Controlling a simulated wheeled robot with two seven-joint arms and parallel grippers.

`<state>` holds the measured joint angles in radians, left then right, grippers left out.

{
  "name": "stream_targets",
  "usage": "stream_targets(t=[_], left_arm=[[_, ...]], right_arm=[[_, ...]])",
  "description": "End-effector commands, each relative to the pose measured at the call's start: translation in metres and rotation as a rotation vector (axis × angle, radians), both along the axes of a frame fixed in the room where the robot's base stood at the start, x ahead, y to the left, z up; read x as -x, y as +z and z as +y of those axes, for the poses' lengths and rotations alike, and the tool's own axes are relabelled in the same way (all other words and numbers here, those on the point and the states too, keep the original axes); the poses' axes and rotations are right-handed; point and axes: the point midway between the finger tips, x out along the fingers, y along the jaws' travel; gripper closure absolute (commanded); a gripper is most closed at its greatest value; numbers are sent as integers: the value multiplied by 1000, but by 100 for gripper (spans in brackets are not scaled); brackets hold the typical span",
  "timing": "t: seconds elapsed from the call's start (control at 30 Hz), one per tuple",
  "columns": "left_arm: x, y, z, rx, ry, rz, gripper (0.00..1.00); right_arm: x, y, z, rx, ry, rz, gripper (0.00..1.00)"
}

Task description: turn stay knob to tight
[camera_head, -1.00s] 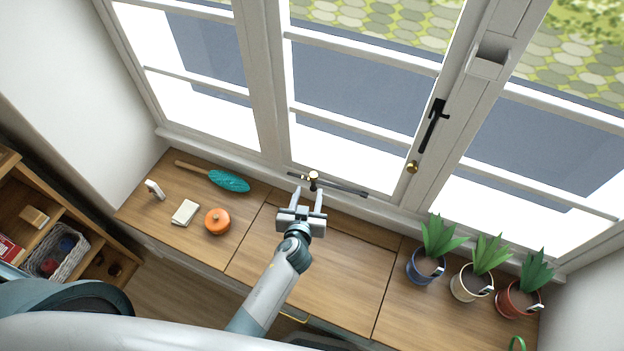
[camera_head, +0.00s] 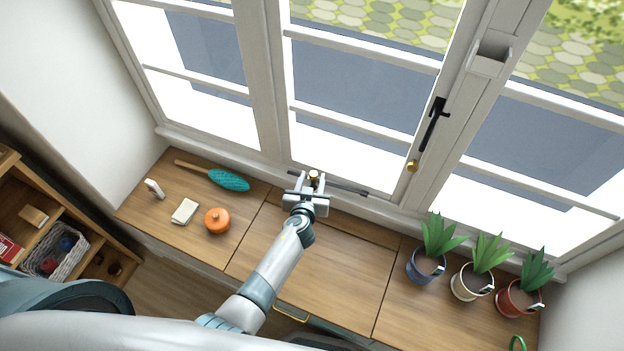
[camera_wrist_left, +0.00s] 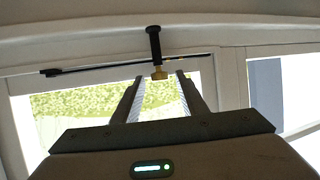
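The stay knob (camera_head: 313,175) is a small brass-coloured knob on the dark window stay bar (camera_head: 350,188), low on the middle window. My left gripper (camera_head: 313,178) is open, with one finger on each side of the knob. In the wrist view the fingertips of my left gripper (camera_wrist_left: 159,77) are level with the knob, and gaps show on both sides. My right gripper is not in view.
The wooden sill (camera_head: 310,246) is mostly clear below my arm. Several potted plants (camera_head: 426,265) stand right. A black window handle (camera_head: 433,125) is above right.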

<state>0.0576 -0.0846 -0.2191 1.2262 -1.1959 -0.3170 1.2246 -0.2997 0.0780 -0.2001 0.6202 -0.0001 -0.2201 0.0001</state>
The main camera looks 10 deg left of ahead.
Motion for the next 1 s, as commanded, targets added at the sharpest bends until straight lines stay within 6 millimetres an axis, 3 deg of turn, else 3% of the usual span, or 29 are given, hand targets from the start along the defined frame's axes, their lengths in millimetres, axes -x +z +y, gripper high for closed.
stream_targets(t=[0.03,0.13,0.17,0.57,1.0], left_arm=[[0,0,0,0,0,0,74],[0,0,0,0,0,0,98],[0,0,0,0,0,0,100],[0,2,2,-1,-40,0,99],[-2,5,13,-7,-313,0,99]], right_arm=[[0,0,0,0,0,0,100],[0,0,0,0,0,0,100],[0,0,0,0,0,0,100],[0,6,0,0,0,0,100],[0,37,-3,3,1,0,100]])
